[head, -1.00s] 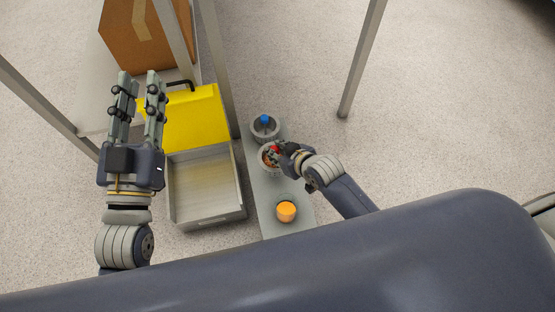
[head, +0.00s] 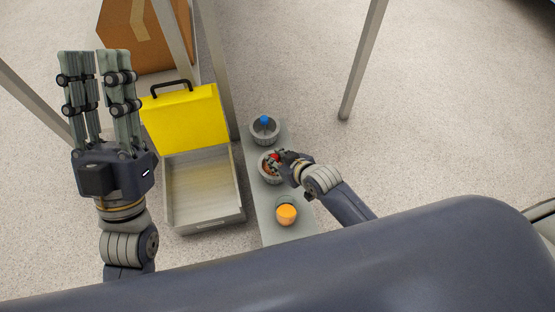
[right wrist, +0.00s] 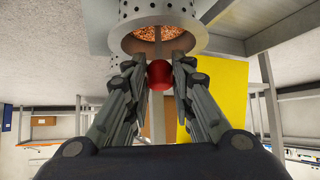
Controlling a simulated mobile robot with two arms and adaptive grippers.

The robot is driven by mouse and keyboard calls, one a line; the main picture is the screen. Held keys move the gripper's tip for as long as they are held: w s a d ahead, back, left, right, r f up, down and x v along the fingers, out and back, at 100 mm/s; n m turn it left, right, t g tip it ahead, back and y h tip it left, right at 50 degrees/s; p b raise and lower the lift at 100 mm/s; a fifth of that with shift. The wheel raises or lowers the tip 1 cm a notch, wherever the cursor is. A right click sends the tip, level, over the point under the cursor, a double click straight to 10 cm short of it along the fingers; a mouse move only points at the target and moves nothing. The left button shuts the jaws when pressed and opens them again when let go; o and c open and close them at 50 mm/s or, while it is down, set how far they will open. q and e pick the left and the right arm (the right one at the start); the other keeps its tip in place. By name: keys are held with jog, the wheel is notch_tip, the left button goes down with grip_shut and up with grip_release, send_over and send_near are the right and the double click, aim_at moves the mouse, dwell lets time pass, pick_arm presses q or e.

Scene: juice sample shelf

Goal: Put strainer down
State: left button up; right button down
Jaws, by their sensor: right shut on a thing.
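The strainer (right wrist: 160,15) is a perforated metal cup with orange-brown contents and a thin stem ending in a red knob (right wrist: 160,75). My right gripper (right wrist: 159,76) is shut on the red knob in the right wrist view. In the head view, the right gripper (head: 284,160) holds the red-knobbed strainer (head: 265,169) at the middle of the narrow grey shelf (head: 262,210). Whether its underside touches the shelf is hidden. My left gripper (head: 98,62) is empty and looks open, raised at the left with its fingers apart.
A similar strainer with a blue knob (head: 264,132) stands just beyond. Metal posts (head: 361,60) rise around the shelf.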

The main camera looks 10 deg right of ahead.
jog(key=shift+f, duration=0.1)
jog(key=c, duration=1.4)
grip_release()
